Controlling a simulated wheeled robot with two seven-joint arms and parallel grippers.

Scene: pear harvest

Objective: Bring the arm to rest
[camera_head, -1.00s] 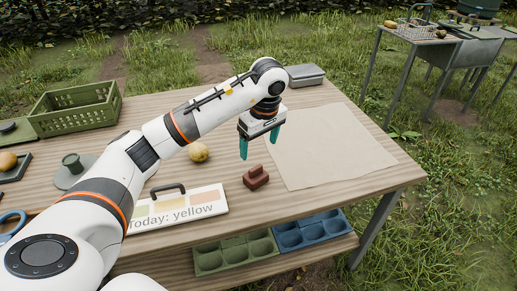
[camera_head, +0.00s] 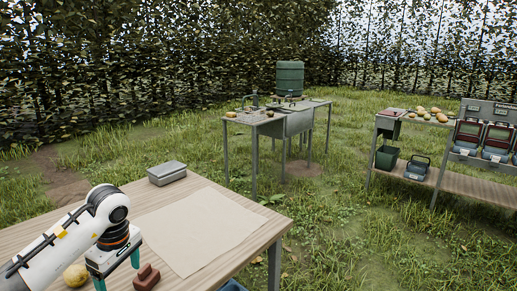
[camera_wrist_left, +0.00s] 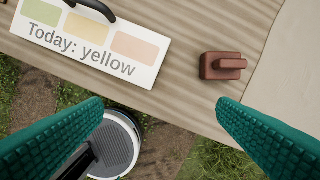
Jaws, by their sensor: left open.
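My left gripper (camera_head: 117,272) is at the lower left of the head view, over the wooden table (camera_head: 262,237). Its teal fingers are apart with nothing between them. In the left wrist view, the open fingers (camera_wrist_left: 160,122) frame the table's front edge and the ground below. A reddish-brown block with a handle (camera_head: 147,277) stands on the table just right of the gripper, apart from it; it also shows in the left wrist view (camera_wrist_left: 222,66). My right gripper is not in view.
A yellow pear (camera_head: 76,275) lies left of the gripper. A beige sheet (camera_head: 200,230) and a grey lidded box (camera_head: 167,173) are on the table. A "Today: yellow" sign (camera_wrist_left: 90,40) shows in the wrist view. A sink table (camera_head: 290,122) and a shelf (camera_head: 470,180) stand beyond on grass.

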